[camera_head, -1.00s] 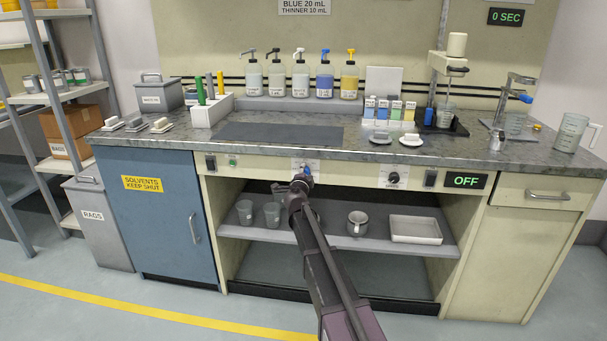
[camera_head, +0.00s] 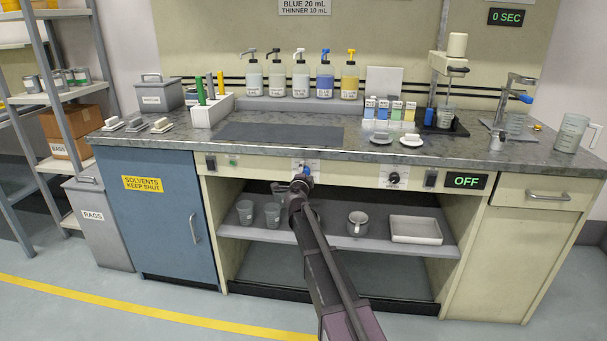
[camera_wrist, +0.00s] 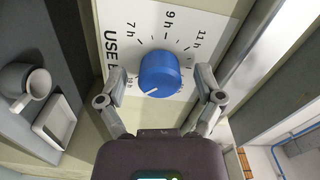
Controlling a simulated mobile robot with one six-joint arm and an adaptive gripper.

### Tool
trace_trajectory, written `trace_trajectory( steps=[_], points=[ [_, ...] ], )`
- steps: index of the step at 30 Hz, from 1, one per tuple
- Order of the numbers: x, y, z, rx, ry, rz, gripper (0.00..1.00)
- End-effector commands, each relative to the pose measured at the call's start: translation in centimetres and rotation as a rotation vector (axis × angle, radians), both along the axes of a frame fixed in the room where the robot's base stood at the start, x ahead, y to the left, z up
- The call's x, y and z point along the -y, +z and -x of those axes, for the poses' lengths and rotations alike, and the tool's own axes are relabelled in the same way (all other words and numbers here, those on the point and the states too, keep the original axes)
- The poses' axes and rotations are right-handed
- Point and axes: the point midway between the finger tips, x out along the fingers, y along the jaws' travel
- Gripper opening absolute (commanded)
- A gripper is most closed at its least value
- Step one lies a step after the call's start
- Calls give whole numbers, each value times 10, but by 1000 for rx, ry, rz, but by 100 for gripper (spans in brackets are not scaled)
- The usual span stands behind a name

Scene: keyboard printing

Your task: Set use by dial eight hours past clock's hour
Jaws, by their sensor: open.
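The use-by dial is a blue round knob (camera_wrist: 159,72) on a white plate marked 7 h, 9 h and 11 h, with partly cut-off "USE B" lettering. Its white pointer line faces the lower left of the wrist view, near a mark partly hidden by a finger. In the head view the knob (camera_head: 306,171) shows as a small blue spot on the bench's front panel. My gripper (camera_wrist: 159,80) is open, with one finger on each side of the knob and gaps visible. My gripper (camera_head: 300,180) largely covers the plate in the head view. No clock is in view.
A black knob (camera_head: 393,178) and a lit OFF display (camera_head: 466,181) sit further right on the same panel. The open shelf (camera_head: 340,238) below holds cups, a steel mug and a white tray. The countertop edge overhangs just above the dial.

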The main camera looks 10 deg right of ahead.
Motion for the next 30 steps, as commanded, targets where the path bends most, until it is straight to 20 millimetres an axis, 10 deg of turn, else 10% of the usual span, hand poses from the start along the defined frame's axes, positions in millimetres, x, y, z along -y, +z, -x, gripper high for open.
trace_trajectory(
  steps=[11, 30],
  points=[
    [-4, 0, 13, 0, 0, 0, 85],
    [-32, 0, 100, 0, 0, 0, 85]
  ],
)
